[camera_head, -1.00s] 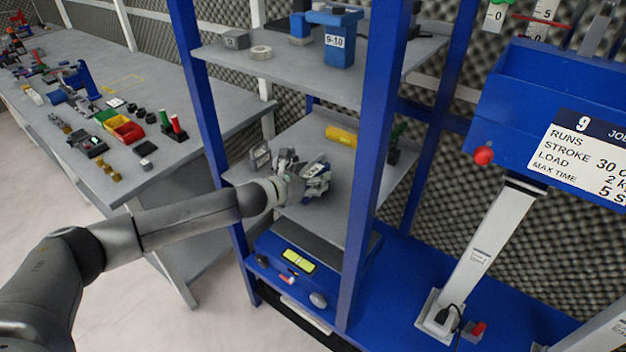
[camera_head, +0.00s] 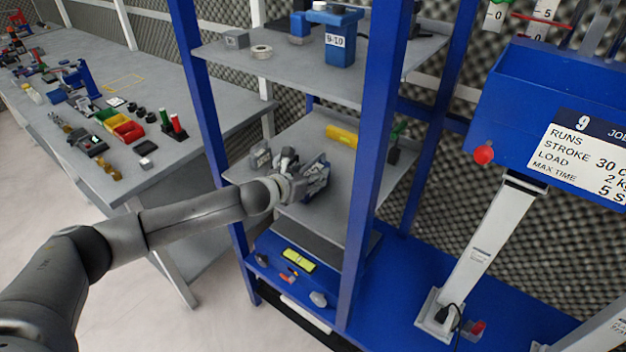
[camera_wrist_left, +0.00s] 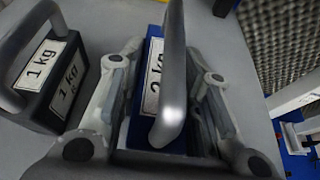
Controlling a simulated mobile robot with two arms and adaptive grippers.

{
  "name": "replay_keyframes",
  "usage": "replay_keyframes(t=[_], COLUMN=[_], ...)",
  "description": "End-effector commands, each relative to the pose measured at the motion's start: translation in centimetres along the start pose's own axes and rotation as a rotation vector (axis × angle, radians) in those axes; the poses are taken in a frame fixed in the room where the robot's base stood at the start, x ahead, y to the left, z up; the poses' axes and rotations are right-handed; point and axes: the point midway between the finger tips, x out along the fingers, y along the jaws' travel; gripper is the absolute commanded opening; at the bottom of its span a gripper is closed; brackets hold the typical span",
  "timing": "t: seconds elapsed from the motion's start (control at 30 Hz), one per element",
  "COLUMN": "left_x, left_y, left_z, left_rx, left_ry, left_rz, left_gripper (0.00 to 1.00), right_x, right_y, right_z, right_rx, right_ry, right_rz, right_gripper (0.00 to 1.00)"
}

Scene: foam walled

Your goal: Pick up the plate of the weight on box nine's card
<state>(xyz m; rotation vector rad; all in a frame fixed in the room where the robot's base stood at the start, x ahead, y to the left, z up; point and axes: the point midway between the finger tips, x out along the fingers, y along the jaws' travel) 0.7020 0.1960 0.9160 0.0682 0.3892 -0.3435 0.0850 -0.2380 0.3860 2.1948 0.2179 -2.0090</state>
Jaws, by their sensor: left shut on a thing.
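The card (camera_head: 590,150) of box nine, on the blue box at right in the head view, reads stroke 30, load 2 kg and max time 5. My left gripper (camera_head: 312,182) is at the middle shelf of the blue rack. In the left wrist view the gripper (camera_wrist_left: 165,95) is shut on a blue weight plate (camera_wrist_left: 148,134) with a grey handle and a white label. The label seems to read 2 kg, partly covered by the handle. A dark 1 kg plate (camera_wrist_left: 62,88) with a handle stands just left of the fingers. My right gripper is out of view.
The rack's blue post (camera_head: 372,150) stands right of the gripper, with an upper shelf (camera_head: 290,68) above. A yellow object (camera_head: 343,136) lies behind on the same shelf. A grey bench (camera_head: 190,130) with small parts is at left.

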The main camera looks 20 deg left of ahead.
Motion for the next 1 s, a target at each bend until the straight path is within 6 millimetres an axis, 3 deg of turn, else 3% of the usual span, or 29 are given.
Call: replay_keyframes(t=[0.13,0.17,0.47,0.67,0.8,1.0], left_x=[0.0,-0.1,-0.1,-0.7,-1.4,-4.0], left_y=[0.0,0.0,0.0,0.1,0.0,-1.6], left_z=[0.0,1.0,1.1,2.5,4.3,5.8], left_rx=[0.0,0.001,0.002,0.003,0.004,0.004], left_ry=[0.001,-0.017,-0.016,-0.019,-0.022,-0.019], left_rz=[0.001,-0.002,-0.002,-0.003,-0.003,-0.005], left_gripper=[0.0,0.0,0.0,0.0,0.0,0.0], right_x=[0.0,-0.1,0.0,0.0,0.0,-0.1], right_y=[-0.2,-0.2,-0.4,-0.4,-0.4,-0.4], right_z=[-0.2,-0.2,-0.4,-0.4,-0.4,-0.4], right_rx=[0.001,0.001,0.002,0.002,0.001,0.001], right_ry=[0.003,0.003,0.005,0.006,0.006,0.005], right_rz=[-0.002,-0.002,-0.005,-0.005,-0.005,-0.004], right_gripper=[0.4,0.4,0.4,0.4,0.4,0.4])
